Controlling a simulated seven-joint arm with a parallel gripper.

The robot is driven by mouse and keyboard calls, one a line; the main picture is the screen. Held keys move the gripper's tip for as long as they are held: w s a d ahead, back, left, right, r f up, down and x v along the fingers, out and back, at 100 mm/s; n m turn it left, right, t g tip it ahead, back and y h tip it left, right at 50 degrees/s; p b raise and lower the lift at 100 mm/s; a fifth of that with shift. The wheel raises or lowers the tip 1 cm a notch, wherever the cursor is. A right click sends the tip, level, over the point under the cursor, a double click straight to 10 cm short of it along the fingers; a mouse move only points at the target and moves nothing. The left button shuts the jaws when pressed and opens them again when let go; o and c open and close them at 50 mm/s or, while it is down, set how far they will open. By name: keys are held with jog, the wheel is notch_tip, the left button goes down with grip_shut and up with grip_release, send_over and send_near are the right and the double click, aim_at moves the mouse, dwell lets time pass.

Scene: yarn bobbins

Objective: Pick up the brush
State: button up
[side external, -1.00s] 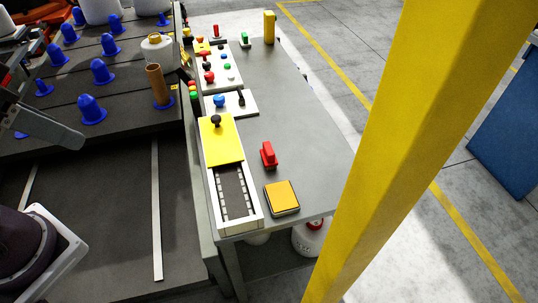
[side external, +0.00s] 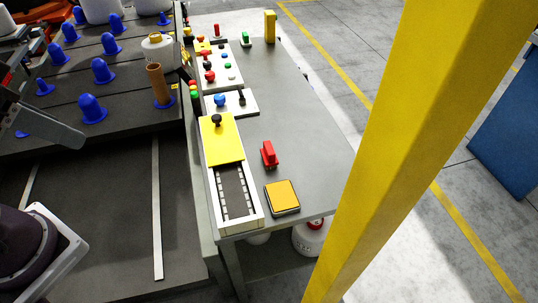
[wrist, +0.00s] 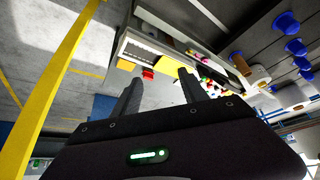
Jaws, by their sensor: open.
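I cannot tell for sure which thing is the brush. A small red piece with a raised grip (side external: 269,154) stands on the grey table, right of the white track box. It also shows in the wrist view (wrist: 147,74), beyond my fingers. Smaller red (side external: 217,31) and green (side external: 246,39) pieces stand at the table's far end. My gripper (wrist: 160,76) is open and empty in the wrist view, its two dark fingers apart and well away from the table. In the side view I cannot make out its fingers.
The grey table (side external: 310,120) has free room on its right half. A yellow-topped pad (side external: 282,196), a white track box with yellow lid (side external: 222,140) and button panels (side external: 220,70) line it. A yellow post (side external: 410,130) rises in front. Blue cones (side external: 92,108) stand at left.

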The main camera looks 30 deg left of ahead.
jog(key=o, duration=0.6)
jog(key=shift+o, duration=0.2)
jog(key=m+g+h, duration=0.1)
jog(key=m+g, duration=0.4)
jog(key=m, duration=0.4)
send_over(269, 147)
jog(key=f, duration=2.8)
jog(key=shift+w+a+f, duration=0.15)
jog(key=shift+w+a, duration=0.1)
jog(key=shift+a, duration=0.05)
jog(key=f, duration=0.7)
jog(key=shift+s+d+f, duration=0.25)
jog(key=shift+d, duration=0.15)
